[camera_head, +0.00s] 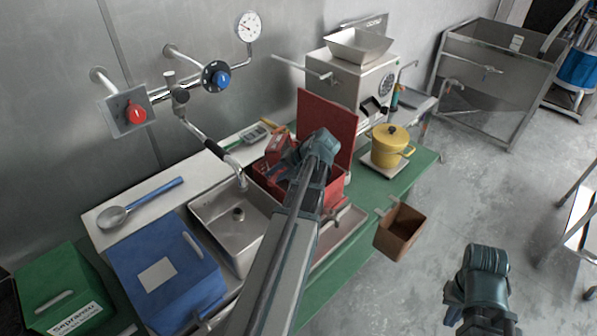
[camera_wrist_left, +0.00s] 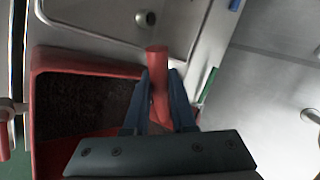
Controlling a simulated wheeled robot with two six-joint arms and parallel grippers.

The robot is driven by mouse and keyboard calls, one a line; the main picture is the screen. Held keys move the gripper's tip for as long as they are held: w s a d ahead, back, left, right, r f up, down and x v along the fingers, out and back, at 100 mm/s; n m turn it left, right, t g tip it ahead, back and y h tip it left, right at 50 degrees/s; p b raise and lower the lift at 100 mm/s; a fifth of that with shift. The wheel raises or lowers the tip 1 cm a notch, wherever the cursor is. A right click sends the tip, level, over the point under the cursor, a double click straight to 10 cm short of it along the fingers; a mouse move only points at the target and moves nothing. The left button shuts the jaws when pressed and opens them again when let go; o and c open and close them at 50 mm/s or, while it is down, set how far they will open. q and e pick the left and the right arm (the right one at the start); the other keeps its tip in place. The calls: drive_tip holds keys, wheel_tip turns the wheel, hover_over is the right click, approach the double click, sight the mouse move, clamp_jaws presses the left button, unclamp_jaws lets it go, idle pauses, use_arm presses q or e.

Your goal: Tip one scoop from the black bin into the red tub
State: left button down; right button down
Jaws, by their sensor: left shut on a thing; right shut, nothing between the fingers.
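The red tub (camera_head: 336,188) stands on the green bench with its red lid (camera_head: 327,128) raised at the back. In the left wrist view the tub (camera_wrist_left: 88,64) is at the left, with dark granular contents inside. My left gripper (camera_head: 284,163) is over the tub's left side and is shut on a red handle (camera_wrist_left: 158,62), apparently a scoop's; its bowl is not clearly visible. A red part (camera_head: 278,147) shows beside the fingers in the head view. My right gripper (camera_head: 470,316) is shut and empty above the floor. A black edge (camera_head: 8,305) at far left may be the black bin.
A steel sink (camera_head: 238,213) with a tap lies left of the tub. Blue (camera_head: 163,275) and green (camera_head: 62,290) lidded bins stand further left, with a metal spoon (camera_head: 118,214) behind. A yellow pot (camera_head: 390,146) and grinder (camera_head: 360,80) stand right and behind.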

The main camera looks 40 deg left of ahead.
use_arm(q)
drive_tip(key=d+g+y+b, duration=0.1)
drive_tip(key=y+b, duration=0.1)
drive_tip(key=b, duration=0.2)
drive_tip(key=w+d+g+y+b, duration=0.1)
drive_tip(key=y+b, duration=0.2)
drive_tip(key=b, duration=0.2)
drive_tip(key=d+g+y+b, duration=0.1)
drive_tip(key=y+b, duration=0.1)
drive_tip(key=b, duration=0.2)
drive_tip(key=shift+w+d+m, duration=0.3)
idle(1.4)
idle(0.6)
